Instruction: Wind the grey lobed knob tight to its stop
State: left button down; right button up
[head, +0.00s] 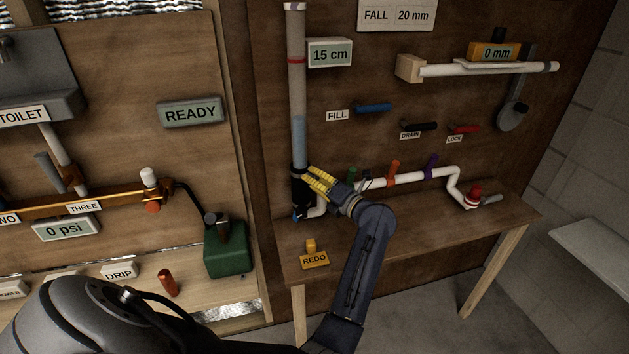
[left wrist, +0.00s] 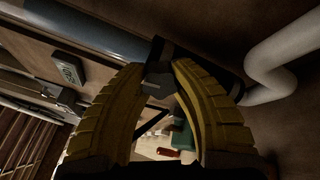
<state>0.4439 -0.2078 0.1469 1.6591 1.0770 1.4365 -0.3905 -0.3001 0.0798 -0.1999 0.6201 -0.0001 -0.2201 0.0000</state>
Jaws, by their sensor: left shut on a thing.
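My left gripper (head: 312,178) reaches up to the black fitting (head: 299,187) at the foot of the clear upright tube. Its yellow fingers hide the knob in the head view. In the left wrist view, the fingertips (left wrist: 159,78) close on a small dark grey knob (left wrist: 158,86) in front of the black fitting (left wrist: 205,68). The fingers touch it from both sides. Its lobes are too dark to make out. My right gripper is not in view.
The clear tube (head: 298,90) holds blue water and carries a red ring. White pipe (head: 410,177) with coloured handles runs right of my gripper. A yellow REDO block (head: 314,257) stands on the bench (head: 400,228). A green box (head: 226,250) stands to the left.

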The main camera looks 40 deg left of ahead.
pick_arm(q)
jog(key=shift+d+m, duration=0.15)
jog(key=shift+m, duration=0.95)
jog(key=c, duration=1.3)
grip_release()
